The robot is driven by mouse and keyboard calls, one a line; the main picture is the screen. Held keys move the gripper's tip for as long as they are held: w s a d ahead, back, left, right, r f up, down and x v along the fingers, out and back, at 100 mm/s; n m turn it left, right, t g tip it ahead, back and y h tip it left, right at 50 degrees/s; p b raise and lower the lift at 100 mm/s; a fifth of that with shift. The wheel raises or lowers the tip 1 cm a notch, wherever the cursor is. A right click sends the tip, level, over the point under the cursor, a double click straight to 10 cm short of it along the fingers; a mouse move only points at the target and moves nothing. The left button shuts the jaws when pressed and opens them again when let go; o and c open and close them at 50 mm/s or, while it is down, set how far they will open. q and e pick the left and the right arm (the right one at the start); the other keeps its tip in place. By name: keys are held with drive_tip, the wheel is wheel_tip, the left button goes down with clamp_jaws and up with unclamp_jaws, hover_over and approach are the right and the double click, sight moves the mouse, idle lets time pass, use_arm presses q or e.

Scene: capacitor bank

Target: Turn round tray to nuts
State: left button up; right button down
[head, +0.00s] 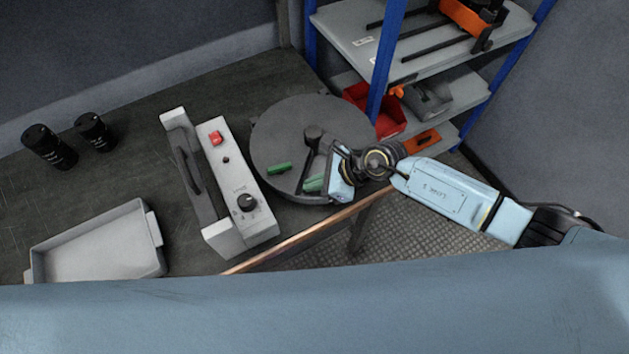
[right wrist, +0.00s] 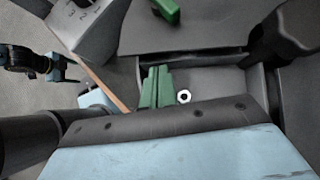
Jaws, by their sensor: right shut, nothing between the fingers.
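The round tray (head: 275,130) is a dark grey disc on the bench, with a dark central knob (head: 313,132). A green block (head: 280,168) sits on its top. Green pieces (head: 314,184) show beside my right gripper (head: 335,180), which is shut and empty at the tray's front right edge. In the right wrist view, an open compartment (right wrist: 211,82) holds several green strips (right wrist: 157,86) and one silver nut (right wrist: 184,96). My gripper's body hides part of this compartment. My left gripper (right wrist: 62,68) appears small at the left of that view; its jaws are unclear.
A white control box (head: 236,185) with a red switch stands left of the tray. A grey bin (head: 95,245) and two black cylinders (head: 70,142) are farther left. A blue-posted shelf rack (head: 430,50) stands behind right, with a red bin (head: 385,112).

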drive_tip(key=shift+s+d, duration=0.1)
drive_tip(key=shift+d, duration=0.35)
drive_tip(key=d, duration=0.1)
drive_tip(key=s+d, duration=0.1)
drive_tip(key=d, duration=0.1)
drive_tip(key=s+p+v, duration=0.1)
drive_tip(key=v, duration=0.9)
drive_tip(key=shift+a, duration=0.2)
